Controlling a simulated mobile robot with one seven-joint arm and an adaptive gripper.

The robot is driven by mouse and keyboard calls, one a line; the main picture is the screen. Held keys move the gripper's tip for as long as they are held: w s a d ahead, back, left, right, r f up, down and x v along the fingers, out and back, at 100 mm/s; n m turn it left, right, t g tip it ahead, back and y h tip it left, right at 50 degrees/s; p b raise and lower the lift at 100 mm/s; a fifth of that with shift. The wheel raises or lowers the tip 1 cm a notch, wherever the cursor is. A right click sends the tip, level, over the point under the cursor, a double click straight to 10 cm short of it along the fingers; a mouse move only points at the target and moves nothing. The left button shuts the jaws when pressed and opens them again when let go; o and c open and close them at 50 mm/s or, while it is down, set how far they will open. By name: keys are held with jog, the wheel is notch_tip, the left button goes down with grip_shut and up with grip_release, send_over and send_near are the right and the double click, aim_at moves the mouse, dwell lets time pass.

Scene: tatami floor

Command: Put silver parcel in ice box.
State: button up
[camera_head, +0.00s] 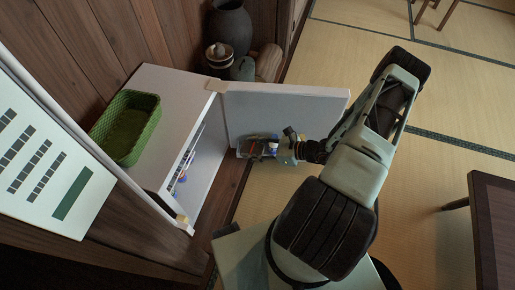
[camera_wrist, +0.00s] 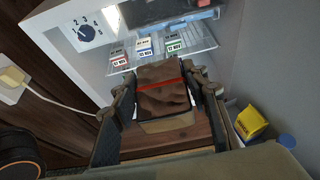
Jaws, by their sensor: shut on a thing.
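The parcel (camera_wrist: 165,88) is a small crumpled bundle that looks brown here, with a thin red band across it. My gripper (camera_wrist: 164,98) is shut on it, one finger at each side, in the wrist view. In the head view my gripper (camera_head: 293,147) is beside the inner face of the open door, and the parcel cannot be made out clearly. The ice box (camera_head: 178,84) is a low white cabinet with its door (camera_head: 285,112) swung open. In the wrist view its inside shows a wire shelf (camera_wrist: 205,38) ahead of the parcel and a numbered dial (camera_wrist: 87,33).
Several small cartons (camera_wrist: 174,44) stand on the shelf, with a dark blue item above. A yellow pack (camera_wrist: 250,122) sits at the door side. A green basket (camera_head: 128,126) stands on the ice box. Dark pots (camera_head: 229,27) stand behind; a table (camera_head: 494,225) is at right.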

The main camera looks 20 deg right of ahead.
jog(key=shift+w+a+f+b, duration=0.65)
jog(key=shift+w+a+b, duration=0.35)
jog(key=shift+w+a, duration=2.55)
jog(key=shift+w+a+f+b, duration=0.85)
jog(key=shift+w+a, duration=1.75)
jog(key=shift+a, duration=1.8)
jog(key=shift+w+a+f+b, duration=0.45)
jog(key=shift+w+a+b, duration=0.75)
jog(key=shift+w+a, duration=2.35)
jog(key=shift+s+a, duration=0.4)
jog(key=shift+s, duration=0.05)
jog(key=o, duration=1.4)
jog(key=shift+c, duration=0.2)
jog(key=v, duration=1.2)
